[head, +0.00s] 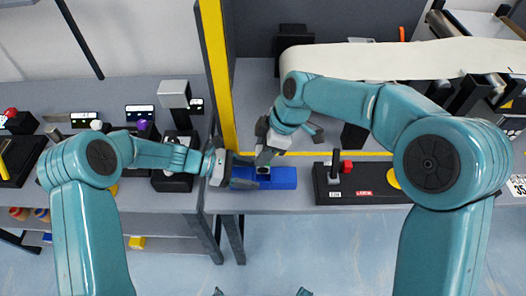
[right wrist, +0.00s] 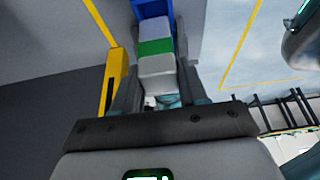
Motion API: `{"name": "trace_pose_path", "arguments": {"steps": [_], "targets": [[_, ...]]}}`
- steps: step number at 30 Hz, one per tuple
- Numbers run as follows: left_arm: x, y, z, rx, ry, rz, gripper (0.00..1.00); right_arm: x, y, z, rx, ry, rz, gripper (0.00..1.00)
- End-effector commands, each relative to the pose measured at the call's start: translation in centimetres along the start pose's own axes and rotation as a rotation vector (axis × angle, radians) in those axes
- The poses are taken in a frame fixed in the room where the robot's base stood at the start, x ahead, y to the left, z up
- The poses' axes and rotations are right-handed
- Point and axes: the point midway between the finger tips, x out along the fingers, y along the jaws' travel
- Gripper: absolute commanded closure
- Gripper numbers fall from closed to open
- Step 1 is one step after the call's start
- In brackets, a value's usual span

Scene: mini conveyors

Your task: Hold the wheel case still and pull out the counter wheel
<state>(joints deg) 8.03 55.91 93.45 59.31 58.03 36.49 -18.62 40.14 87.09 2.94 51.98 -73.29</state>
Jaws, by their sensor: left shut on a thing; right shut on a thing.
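The blue wheel case (head: 284,178) lies at the front edge of the grey bench; its end also shows at the top of the right wrist view (right wrist: 150,9). My left gripper (head: 240,170) is shut on the left part of the case. The counter wheel (right wrist: 155,48), white with a green band, is between the fingers of my right gripper (right wrist: 157,80), close to the case. My right gripper also shows above the case in the head view (head: 263,162), shut on the wheel. The fingers mostly hide the wheel there, and I cannot tell how much of it is inside the case.
A yellow post (head: 216,70) rises just behind my left gripper. To the right is a black panel (head: 375,190) with a red knob (head: 347,167). A cream conveyor belt (head: 400,60) runs behind my right arm. Several small devices stand on the left bench.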

Motion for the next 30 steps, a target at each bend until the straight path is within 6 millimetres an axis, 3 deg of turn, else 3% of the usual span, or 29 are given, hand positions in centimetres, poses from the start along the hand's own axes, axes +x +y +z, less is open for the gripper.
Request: {"name": "trace_pose_path", "arguments": {"steps": [6, 7, 9, 20, 30], "targets": [[0.1, -0.1, -0.2, -0.002, 0.003, -0.002, 0.77, 0.0, 0.0, 0.0, 0.0, 0.0, 0.0, 0.91], [0.1, -0.1, -0.2, -0.002, 0.003, -0.002, 0.28, 0.0, 0.0, 0.0, 0.0, 0.0, 0.0, 0.91], [0.1, -0.1, -0.2, -0.002, 0.003, -0.002, 0.08, 0.0, 0.0, 0.0, 0.0, 0.0, 0.0, 0.91], [-0.6, 0.0, 0.0, 0.0, 0.0, 0.001, 0.08, 0.0, 0.0, 0.0, 0.0, 0.0, 0.0, 0.91], [-7.7, 0.1, -0.1, 0.0, 0.002, 0.005, 0.08, 0.0, 0.0, 0.0, 0.0, 0.0, 0.0, 0.91]]}}
